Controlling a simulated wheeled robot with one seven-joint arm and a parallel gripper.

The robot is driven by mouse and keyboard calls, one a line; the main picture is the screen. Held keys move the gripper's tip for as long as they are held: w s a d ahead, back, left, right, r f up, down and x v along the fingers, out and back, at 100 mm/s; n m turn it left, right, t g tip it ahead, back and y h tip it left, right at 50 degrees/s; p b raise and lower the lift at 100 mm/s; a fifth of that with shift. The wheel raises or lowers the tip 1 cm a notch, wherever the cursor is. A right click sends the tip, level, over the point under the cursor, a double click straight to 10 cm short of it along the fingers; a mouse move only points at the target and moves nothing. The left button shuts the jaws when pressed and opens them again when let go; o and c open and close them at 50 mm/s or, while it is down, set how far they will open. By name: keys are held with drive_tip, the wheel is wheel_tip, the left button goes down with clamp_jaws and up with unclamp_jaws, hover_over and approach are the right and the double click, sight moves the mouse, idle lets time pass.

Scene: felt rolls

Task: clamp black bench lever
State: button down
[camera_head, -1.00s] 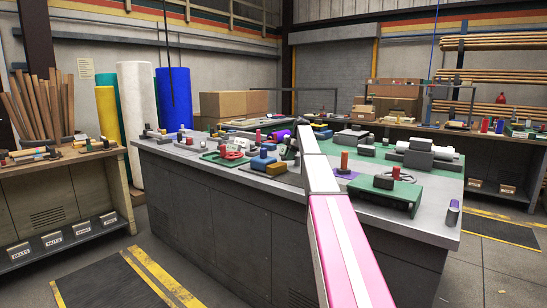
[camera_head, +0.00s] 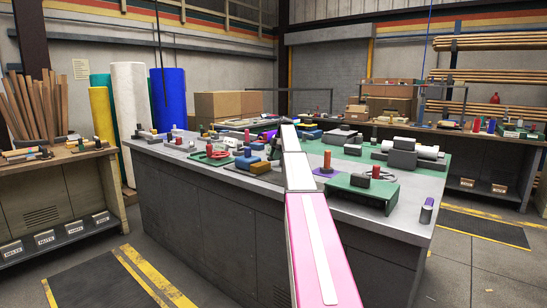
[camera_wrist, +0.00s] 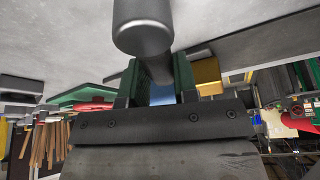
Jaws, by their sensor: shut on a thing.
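In the wrist view a dark grey, round-ended cylinder (camera_wrist: 143,32) fills the top centre, and it looks like the black bench lever. Its narrower part runs down between the green-padded fingers of my gripper (camera_wrist: 160,82). The gripper is shut on this dark part, with the pads at its two sides. A blue patch shows behind it, low between the fingers. In the head view my pink and white arm reaches over the grey bench (camera_head: 393,220), and its far end covers my gripper and the lever.
A purple-topped cylinder (camera_head: 427,210) stands at the right corner. Felt rolls (camera_head: 130,110) stand behind at left.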

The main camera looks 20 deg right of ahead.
drive_tip(key=c, duration=0.9)
unclamp_jaws()
drive_tip(key=v, duration=1.1)
drive_tip(key=shift+a, duration=0.1)
